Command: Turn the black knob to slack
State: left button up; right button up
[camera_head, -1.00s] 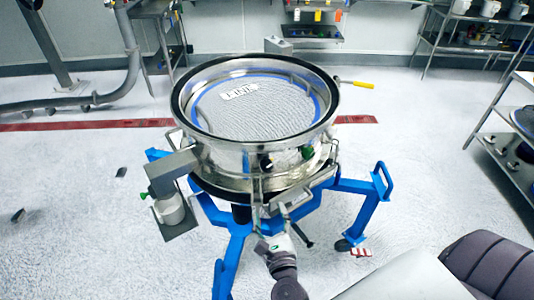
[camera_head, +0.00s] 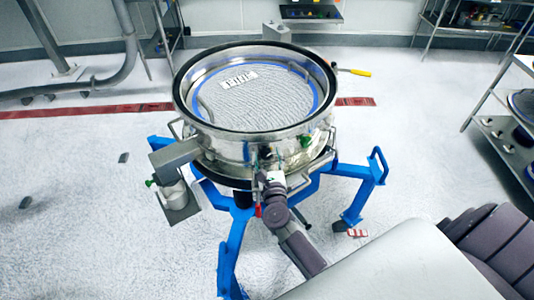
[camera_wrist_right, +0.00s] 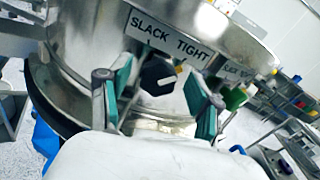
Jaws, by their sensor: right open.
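The black knob (camera_wrist_right: 157,75) is on the steel side of the powder sifter (camera_wrist_right: 80,45), below a label (camera_wrist_right: 165,37) reading SLACK on the left and TIGHT on the right. A pale pointer mark on it points right, towards the TIGHT side. In the head view the knob (camera_head: 265,153) is small and dark, above my right gripper (camera_head: 268,180). In the right wrist view my right gripper (camera_wrist_right: 160,82) is open, with teal-padded fingers on either side of the knob; I cannot tell whether they touch it. My left gripper is out of view.
The sifter stands on blue legs (camera_head: 232,250). A green knob (camera_wrist_right: 234,98) is just right of my right finger, and another label (camera_wrist_right: 236,71) is above it. Metal clamps and handles stick out around the sifter. A shelf rack (camera_head: 505,125) stands at the right.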

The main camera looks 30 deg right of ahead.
jog(key=shift+w, duration=0.2)
jog(key=c, duration=1.1)
jog(key=shift+c, duration=0.2)
